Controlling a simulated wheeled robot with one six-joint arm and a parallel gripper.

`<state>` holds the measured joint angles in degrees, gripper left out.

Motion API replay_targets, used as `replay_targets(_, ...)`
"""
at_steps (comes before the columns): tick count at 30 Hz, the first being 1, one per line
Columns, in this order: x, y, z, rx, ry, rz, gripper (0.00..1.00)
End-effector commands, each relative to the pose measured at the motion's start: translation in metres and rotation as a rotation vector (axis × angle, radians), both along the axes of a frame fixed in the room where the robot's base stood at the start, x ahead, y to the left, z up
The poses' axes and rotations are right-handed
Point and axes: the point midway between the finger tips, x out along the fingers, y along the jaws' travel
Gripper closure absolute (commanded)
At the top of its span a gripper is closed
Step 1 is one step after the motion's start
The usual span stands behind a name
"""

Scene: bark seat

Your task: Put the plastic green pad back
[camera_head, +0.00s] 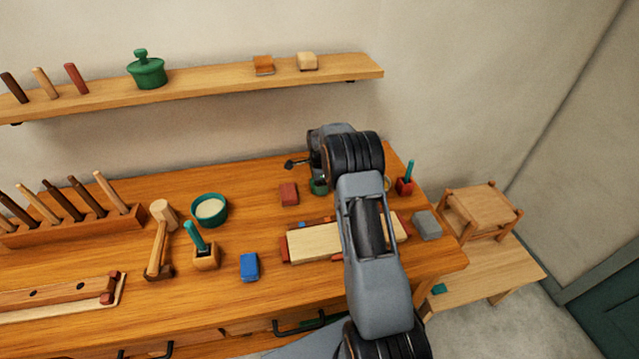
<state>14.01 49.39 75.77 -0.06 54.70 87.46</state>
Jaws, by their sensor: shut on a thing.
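My gripper (318,179) is at the back of the workbench, mostly hidden behind my wrist. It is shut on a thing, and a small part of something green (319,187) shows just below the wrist. This looks like the held green pad, but its outline is largely covered, and I cannot tell whether it touches the bench top. Another small teal-green piece (439,288) lies on the low wooden bench (500,275) at the right, partly behind the workbench corner.
Near my arm are a red block (289,194), a grey block (427,224), a red cup (405,187) and a pale board (314,243). A blue block (249,267), teal bowl (209,210) and mallet (160,240) stand left. A shelf (200,88) runs above.

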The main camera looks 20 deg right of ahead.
Motion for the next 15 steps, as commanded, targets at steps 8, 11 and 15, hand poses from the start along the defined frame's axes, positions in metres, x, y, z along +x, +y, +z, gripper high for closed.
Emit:
replay_targets(8,-0.0002,0.0,-0.0027,0.0,0.0,0.0,0.19)
replay_targets(11,-0.0002,0.0,-0.0026,0.0,0.0,0.0,0.11)
replay_targets(15,-0.0002,0.0,-0.0026,0.0,0.0,0.0,0.11)
